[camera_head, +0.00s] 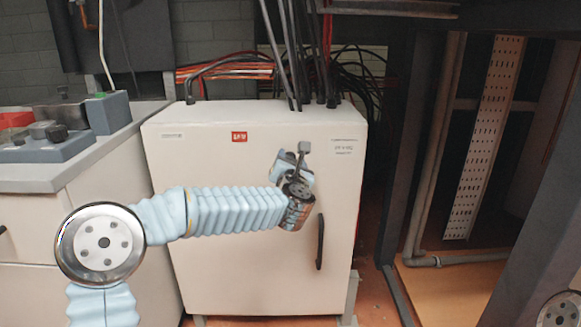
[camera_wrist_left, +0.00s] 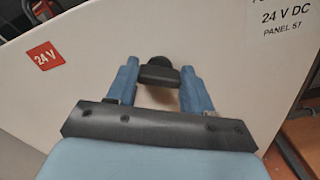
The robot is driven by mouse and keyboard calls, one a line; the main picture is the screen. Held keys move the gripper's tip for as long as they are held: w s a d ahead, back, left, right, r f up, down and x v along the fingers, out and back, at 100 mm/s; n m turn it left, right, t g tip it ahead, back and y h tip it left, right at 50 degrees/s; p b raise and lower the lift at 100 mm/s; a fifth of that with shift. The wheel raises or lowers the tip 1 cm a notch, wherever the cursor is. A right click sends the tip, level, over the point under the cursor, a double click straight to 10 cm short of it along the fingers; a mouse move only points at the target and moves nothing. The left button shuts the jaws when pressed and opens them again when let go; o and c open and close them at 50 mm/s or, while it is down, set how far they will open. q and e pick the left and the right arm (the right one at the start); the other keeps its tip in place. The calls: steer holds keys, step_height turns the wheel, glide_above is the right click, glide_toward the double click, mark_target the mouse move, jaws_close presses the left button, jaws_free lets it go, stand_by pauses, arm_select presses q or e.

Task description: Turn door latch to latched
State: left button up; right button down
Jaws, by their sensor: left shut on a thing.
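The door latch (camera_wrist_left: 160,74) is a small dark piece with a round knob on the pale cabinet door, seen in the left wrist view between my two blue fingers. My left gripper (camera_wrist_left: 159,78) is shut on it, with one finger on each side. My right gripper is not in view.
A black vertical handle (camera_head: 320,241) is on the door just below my gripper. A red label (camera_head: 239,137) is to the left. Cables (camera_head: 300,60) run into the cabinet top. A counter (camera_head: 60,170) stands at left, and an open dark frame (camera_head: 410,150) at right.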

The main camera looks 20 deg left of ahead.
arm_select(q)
steer(key=shift+d+f+m+p, duration=0.1)
steer(key=shift+f+m+p, duration=0.1)
steer(key=shift+m, duration=2.9)
steer(key=shift+d+f+m+p, duration=0.1)
steer(key=shift+m+p, duration=0.1)
steer(key=shift+m, duration=2.9)
steer(key=o, duration=1)
steer(key=shift+o, duration=0.2)
steer(key=b+v, duration=0.1)
steer(key=v, duration=1.2)
steer(key=shift+s, duration=0.35)
